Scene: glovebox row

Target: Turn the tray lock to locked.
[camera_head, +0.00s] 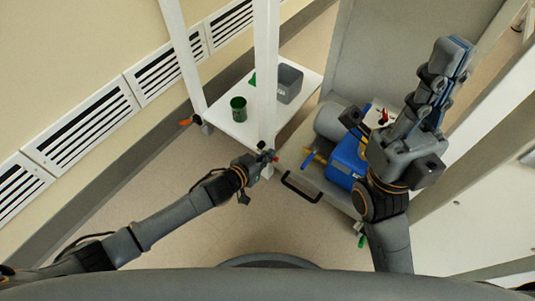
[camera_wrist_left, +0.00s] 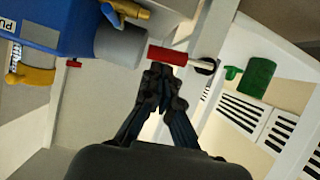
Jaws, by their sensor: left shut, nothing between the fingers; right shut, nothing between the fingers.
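A red-gripped lever, which looks like the tray lock, lies sideways in the left wrist view (camera_wrist_left: 168,56). Its pale rod runs right to a dark pivot on a white post. Its red end shows small in the head view (camera_head: 276,159). My left gripper (camera_head: 266,157) is shut and empty; its fingertips in the wrist view (camera_wrist_left: 160,72) are just below the red grip. I cannot tell if they touch it. No lock marking is readable. My right gripper (camera_head: 453,48) is shut and empty, raised at the right, away from the lever.
A blue pump (camera_head: 346,160) with yellow handles sits right of the lever. A black bar handle (camera_head: 300,188) is below it. A white shelf (camera_head: 224,122) holds a green cup (camera_head: 238,108) and a grey bin (camera_head: 288,83). A white post (camera_head: 265,75) stands beside my left gripper. Open floor lies below.

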